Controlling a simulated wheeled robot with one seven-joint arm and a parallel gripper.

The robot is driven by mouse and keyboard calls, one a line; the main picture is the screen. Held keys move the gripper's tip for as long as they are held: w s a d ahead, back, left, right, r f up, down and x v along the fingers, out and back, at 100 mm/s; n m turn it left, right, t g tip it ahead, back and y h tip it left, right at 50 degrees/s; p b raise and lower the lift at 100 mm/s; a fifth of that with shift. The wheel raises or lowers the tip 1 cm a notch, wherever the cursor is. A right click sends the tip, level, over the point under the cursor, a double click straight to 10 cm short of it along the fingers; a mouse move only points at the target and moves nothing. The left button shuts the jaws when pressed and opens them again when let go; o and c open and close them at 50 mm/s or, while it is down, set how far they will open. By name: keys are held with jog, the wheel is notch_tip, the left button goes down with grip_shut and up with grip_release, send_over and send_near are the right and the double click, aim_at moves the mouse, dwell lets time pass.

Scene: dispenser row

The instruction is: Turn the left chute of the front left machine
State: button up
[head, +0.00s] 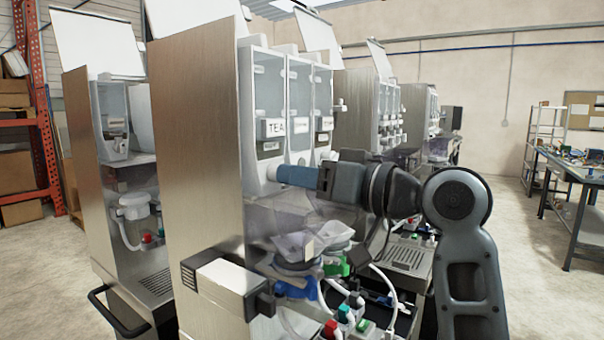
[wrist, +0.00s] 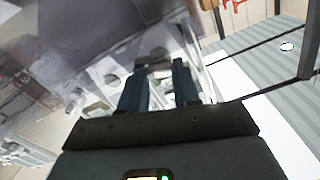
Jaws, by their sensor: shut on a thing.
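The front left machine (head: 196,150) has a steel side panel and a row of white canisters with labels, one reading TEA (head: 274,128). My gripper (head: 280,174) reaches in from the right, its blue fingers at the lower front of the leftmost canister. The left chute (head: 270,173) there is a small white piece at the fingertips, mostly hidden by them. In the wrist view the two dark fingers (wrist: 160,88) are shut on a pale piece between them. How far the chute is turned cannot be made out.
Clear funnels (head: 296,245), blue and green fittings and tubes sit below my gripper. Another machine (head: 120,150) stands to the left. A workbench (head: 575,180) is far right, with open floor before it.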

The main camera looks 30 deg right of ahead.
jog(key=shift+f+m, duration=0.1)
jog(key=shift+m, duration=1)
jog(key=o, duration=0.8)
jog(key=shift+b+v, duration=0.95)
jog(key=shift+v, duration=2.9)
